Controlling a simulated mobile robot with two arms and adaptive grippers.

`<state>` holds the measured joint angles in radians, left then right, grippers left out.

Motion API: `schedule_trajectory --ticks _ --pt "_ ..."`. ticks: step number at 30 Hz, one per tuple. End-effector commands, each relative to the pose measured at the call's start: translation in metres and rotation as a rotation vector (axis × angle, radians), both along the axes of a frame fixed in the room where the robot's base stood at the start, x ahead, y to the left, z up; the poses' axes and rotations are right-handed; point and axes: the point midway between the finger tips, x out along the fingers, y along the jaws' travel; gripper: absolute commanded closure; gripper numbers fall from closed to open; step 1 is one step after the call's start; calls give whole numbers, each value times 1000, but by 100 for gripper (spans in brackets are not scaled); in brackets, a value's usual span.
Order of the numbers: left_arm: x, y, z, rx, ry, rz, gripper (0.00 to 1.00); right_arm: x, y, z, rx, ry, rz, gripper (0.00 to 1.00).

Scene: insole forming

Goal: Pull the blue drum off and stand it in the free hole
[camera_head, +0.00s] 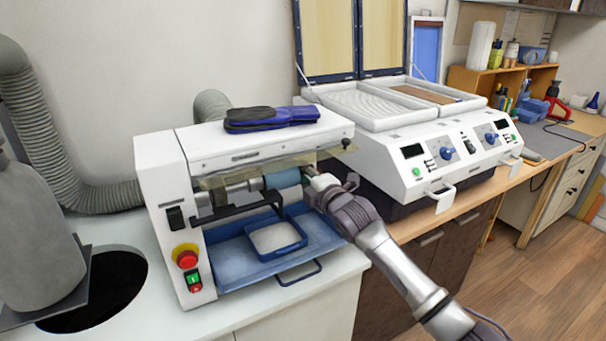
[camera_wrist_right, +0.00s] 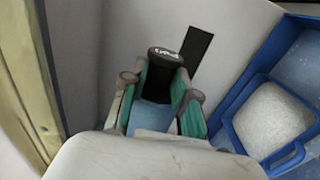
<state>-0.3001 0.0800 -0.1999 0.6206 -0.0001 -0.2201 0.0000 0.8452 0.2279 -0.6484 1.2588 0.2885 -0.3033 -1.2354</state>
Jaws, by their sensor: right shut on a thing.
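The blue drum (camera_head: 283,179) sits at the right end of the grinding machine's horizontal shaft, under a clear guard. My right gripper (camera_head: 316,186) reaches in from the right at the drum's end. In the right wrist view the blue drum (camera_wrist_right: 152,116) lies between the teal-padded fingers of my right gripper (camera_wrist_right: 160,100), which is shut on it. My left gripper is not in view.
The white grinding machine (camera_head: 165,180) surrounds the shaft. A blue tray (camera_head: 230,262) lies below, with a small blue bin (camera_head: 276,250) of pale powder in it. Blue-black insoles (camera_head: 270,118) lie on top. A white heating press (camera_head: 430,150) stands close at the right.

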Motion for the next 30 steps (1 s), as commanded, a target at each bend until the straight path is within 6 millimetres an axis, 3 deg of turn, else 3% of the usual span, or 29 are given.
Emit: schedule_trajectory --ticks 30 --pt "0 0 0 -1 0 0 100 14 -30 1 0 -1 -3 100"
